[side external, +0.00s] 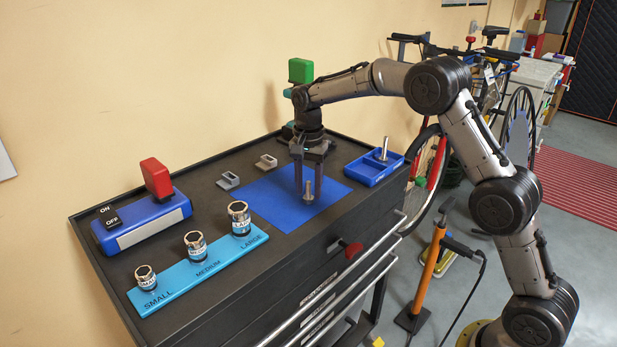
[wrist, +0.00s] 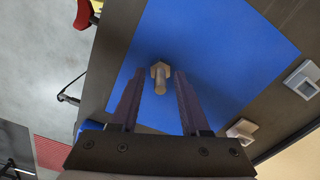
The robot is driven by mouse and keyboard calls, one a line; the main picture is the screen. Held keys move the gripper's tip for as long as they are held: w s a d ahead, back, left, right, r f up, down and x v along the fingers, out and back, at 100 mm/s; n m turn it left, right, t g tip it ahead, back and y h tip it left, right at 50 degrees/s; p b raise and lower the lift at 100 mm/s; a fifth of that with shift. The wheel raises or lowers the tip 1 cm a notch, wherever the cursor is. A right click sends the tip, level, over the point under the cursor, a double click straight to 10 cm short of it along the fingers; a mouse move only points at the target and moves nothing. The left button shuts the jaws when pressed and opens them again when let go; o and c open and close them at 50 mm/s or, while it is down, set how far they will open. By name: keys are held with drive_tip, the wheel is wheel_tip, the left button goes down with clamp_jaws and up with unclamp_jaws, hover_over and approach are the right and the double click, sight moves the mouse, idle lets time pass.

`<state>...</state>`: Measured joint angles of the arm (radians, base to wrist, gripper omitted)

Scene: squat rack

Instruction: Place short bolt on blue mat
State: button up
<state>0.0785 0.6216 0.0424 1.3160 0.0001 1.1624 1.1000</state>
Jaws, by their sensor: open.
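A metal bolt (side external: 308,192) stands upright on its hex head on the blue mat (side external: 268,199). In the wrist view the bolt (wrist: 160,78) shows between my fingertips, over the blue mat (wrist: 215,60). My gripper (side external: 309,178) points down over the mat and is open, with a finger on each side of the bolt and gaps visible in the wrist view (wrist: 158,75). A second bolt (side external: 385,145) stands in the blue tray (side external: 364,172) to the right of the mat. I cannot tell surely which bolt is shorter.
Two small grey holders (side external: 228,181) (side external: 266,161) lie behind the mat. A light blue rack (side external: 215,255) with several sockets and a blue switch box (side external: 140,227) with a red block on top stand to the left. The cabinet edge is in front.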

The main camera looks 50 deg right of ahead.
sight(308, 182)
wheel_tip(308, 182, up, 11)
drive_tip(key=shift+r, duration=0.1)
drive_tip(key=s+a+r+n+t, duration=0.1)
drive_tip(key=s+r+n, duration=0.25)
drive_tip(key=s, duration=0.55)
drive_tip(key=s+a+r+n+t, duration=0.2)
drive_tip(key=s+r+n, duration=0.15)
drive_tip(key=s, duration=0.55)
drive_tip(key=s+f+n+t, duration=0.1)
drive_tip(key=s+f+n, duration=0.1)
drive_tip(key=s, duration=0.4)
drive_tip(key=s+f+n, duration=0.2)
drive_tip(key=s+f, duration=0.1)
drive_tip(key=s, duration=0.2)
drive_tip(key=s+a+f+n+t, duration=0.1)
drive_tip(key=s+f+n, duration=0.1)
drive_tip(key=s, duration=0.4)
drive_tip(key=shift+s+f+n+t, duration=0.3)
drive_tip(key=shift+f, duration=0.15)
